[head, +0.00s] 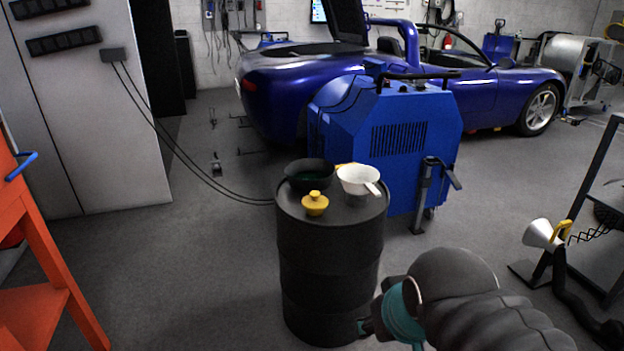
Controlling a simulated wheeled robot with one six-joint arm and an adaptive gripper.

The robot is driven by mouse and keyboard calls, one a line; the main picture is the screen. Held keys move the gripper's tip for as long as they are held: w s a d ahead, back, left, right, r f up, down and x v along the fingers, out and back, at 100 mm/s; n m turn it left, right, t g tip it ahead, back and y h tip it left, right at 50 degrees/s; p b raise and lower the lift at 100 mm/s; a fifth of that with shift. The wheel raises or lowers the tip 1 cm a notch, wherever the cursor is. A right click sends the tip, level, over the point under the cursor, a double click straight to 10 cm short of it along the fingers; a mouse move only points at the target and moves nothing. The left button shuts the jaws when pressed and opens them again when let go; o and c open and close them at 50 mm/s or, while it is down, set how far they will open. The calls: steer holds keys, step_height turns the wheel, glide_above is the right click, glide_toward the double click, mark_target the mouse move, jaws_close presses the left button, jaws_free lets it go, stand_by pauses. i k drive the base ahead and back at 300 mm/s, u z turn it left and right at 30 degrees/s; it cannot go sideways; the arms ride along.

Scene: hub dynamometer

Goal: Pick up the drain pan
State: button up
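A round black pan (309,173), which looks like the drain pan, sits on top of a black drum (331,265), toward the back left of its lid. Its inside looks dark green. A white funnel-like vessel with a handle (359,180) stands close to its right. A small yellow knobbed piece (315,204) lies in front of it. My gripper (366,327) is low in the picture, by the drum's lower right side and well below the pan. It is apart from the pan. Its fingers are small, dark and partly hidden, so their opening is unclear.
A blue machine (390,135) stands right behind the drum, with a blue car (490,90) beyond. An orange frame (40,270) is at left. A dark rack (590,215) and a white funnel (543,234) are at right. The floor left of the drum is mostly clear, with cables (185,155) crossing it.

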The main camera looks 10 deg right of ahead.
mark_target(326, 166)
steer(key=z, duration=0.6)
steer(key=i, duration=0.85)
steer(key=u, duration=0.5)
steer(key=i, duration=0.6)
steer(key=u, duration=0.05)
